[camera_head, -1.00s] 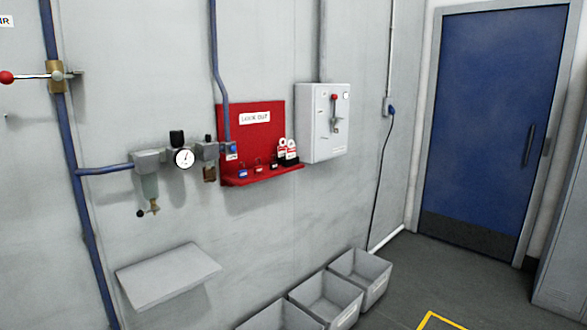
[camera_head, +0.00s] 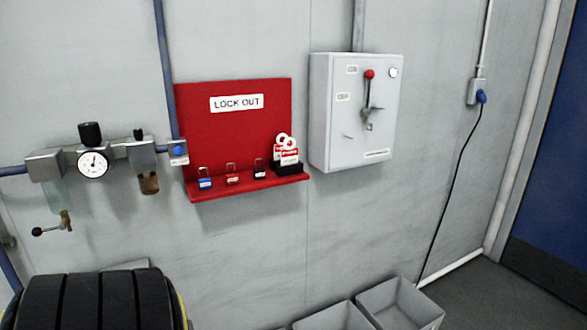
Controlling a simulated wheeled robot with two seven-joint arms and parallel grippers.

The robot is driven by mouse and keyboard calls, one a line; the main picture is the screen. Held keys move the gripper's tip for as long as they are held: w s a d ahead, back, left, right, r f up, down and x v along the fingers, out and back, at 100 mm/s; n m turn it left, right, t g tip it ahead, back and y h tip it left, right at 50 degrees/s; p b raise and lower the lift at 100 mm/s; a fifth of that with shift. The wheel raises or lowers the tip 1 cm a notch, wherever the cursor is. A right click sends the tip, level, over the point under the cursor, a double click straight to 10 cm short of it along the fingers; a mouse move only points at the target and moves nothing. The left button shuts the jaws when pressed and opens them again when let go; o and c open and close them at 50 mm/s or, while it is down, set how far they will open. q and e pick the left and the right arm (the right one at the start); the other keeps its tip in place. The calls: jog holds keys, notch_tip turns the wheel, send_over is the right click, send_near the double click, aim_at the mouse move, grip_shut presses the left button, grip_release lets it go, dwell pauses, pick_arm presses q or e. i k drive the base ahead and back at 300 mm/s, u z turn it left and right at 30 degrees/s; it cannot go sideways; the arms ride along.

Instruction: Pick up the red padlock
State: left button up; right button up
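The red padlock (camera_head: 232,179) stands on the ledge of the red lock out board (camera_head: 240,133), with its shackle up. It is between a blue padlock (camera_head: 205,183) on its left and a black padlock (camera_head: 260,173) on its right. Nothing covers it. Neither of my grippers shows in the head view.
Red and white tags (camera_head: 288,153) stand in a black holder at the ledge's right end. A grey switch box (camera_head: 357,112) with a red-knobbed lever is to the right. An air regulator with a gauge (camera_head: 92,163) is to the left. Grey bins (camera_head: 402,303) stand below.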

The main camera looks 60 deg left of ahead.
aim_at(232, 179)
jog(key=u, duration=0.45)
jog(key=i, duration=1.45)
jog(key=u, duration=1.1)
